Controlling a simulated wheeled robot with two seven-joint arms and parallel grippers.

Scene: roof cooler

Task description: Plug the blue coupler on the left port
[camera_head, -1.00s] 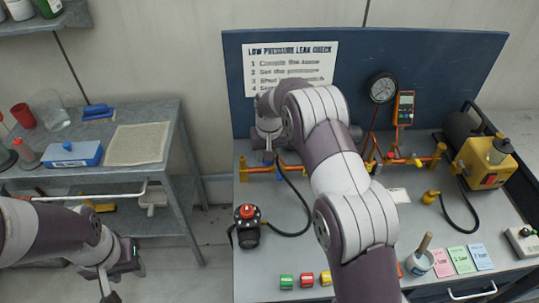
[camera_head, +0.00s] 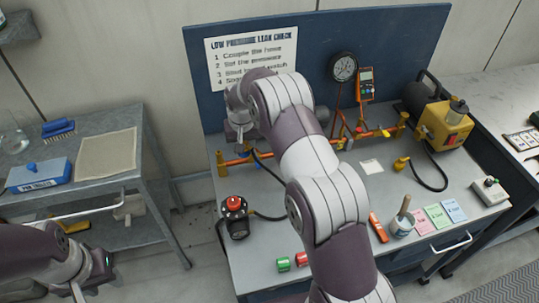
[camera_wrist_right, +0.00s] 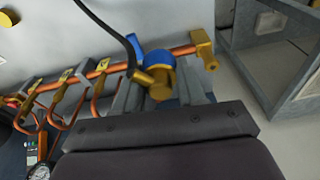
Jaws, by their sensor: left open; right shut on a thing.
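My right gripper (camera_wrist_right: 160,95) is shut on the blue coupler (camera_wrist_right: 156,59), a blue ring with a brass elbow and a black hose, in the right wrist view. The coupler appears at the copper pipe's brass end fitting side, overlapping the pipe (camera_wrist_right: 105,74) in the picture; I cannot tell whether it touches or is seated on a port. In the head view my right gripper (camera_head: 239,143) is over the left end of the orange pipe rail (camera_head: 222,163), and my arm hides the coupler. My left gripper (camera_head: 78,292) is open and empty near the bottom left, partly cut off.
A black device with a red knob (camera_head: 235,216) stands on the bench, its hose running behind my right arm. A gauge (camera_head: 343,67), yellow pump (camera_head: 445,122) and brass-ended hose (camera_head: 401,163) are to the right. A side table (camera_head: 70,187) stands at left.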

